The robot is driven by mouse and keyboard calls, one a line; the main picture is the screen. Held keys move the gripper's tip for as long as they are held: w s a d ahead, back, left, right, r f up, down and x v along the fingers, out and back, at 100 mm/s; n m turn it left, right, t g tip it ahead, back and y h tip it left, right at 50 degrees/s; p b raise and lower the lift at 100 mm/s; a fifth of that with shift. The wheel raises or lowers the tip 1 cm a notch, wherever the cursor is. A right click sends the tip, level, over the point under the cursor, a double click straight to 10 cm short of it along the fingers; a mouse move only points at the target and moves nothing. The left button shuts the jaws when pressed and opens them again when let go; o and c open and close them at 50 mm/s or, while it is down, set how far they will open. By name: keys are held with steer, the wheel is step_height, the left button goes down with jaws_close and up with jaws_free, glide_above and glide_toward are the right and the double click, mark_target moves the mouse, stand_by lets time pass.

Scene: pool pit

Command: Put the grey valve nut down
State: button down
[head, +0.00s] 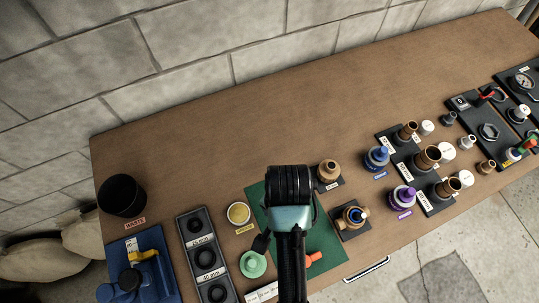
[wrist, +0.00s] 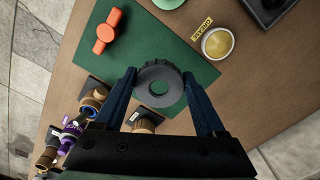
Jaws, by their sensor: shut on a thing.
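The grey valve nut (wrist: 158,70) is a dark grey ring with a notched rim and a round hole. In the wrist view it sits between the two fingers of my gripper (wrist: 158,79), which is shut on it. The green mat (wrist: 85,55) lies beneath; I cannot tell whether the nut touches it. In the head view my arm covers the middle of the mat (head: 328,250), and the nut and fingertips are hidden.
An orange handle (wrist: 108,32) lies on the mat. A yellow grease pot (head: 238,213) stands left of the mat, beside a black sized tray (head: 188,223). Brass fittings (head: 352,215) stand to the right. The table's back middle (head: 250,120) is clear.

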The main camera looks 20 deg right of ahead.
step_height(320, 180, down, 5)
steer(key=shift+s+f, duration=0.1)
steer(key=shift+s, duration=0.05)
steer(key=shift+f, duration=2.4)
steer(key=shift+f, duration=0.1)
steer(key=shift+f, duration=0.5)
